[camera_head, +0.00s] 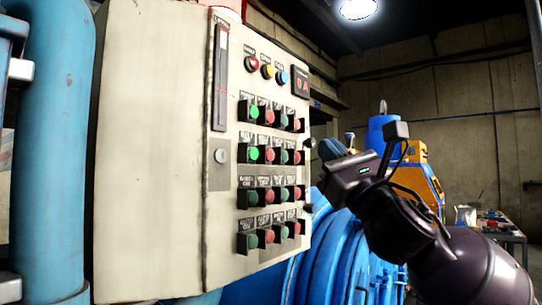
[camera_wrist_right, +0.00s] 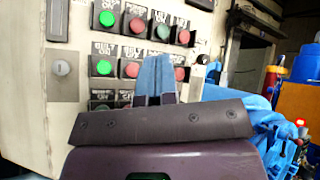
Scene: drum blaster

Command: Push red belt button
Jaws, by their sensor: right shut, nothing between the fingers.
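The control panel (camera_head: 150,150) is a cream box with rows of green and red buttons. In its second row a lit green button (camera_head: 253,153) has a red button (camera_head: 270,155) just right of it. In the right wrist view these are the lit green button (camera_wrist_right: 103,68) and the red button (camera_wrist_right: 131,69); the small labels above seem to read BELT. My right gripper (camera_head: 326,150) is shut and empty, at the panel's right side. In the right wrist view its blue fingers (camera_wrist_right: 155,75) point at the panel and hide part of the second row. Contact cannot be told. My left gripper is out of view.
Another lit green button (camera_head: 253,112) is in the top row. A red, a yellow and a blue knob (camera_head: 267,71) and a small display (camera_head: 300,82) sit above. Blue pipes (camera_head: 50,150) stand left; blue machinery (camera_head: 335,255) lies below right. A cluttered table (camera_head: 500,232) is far right.

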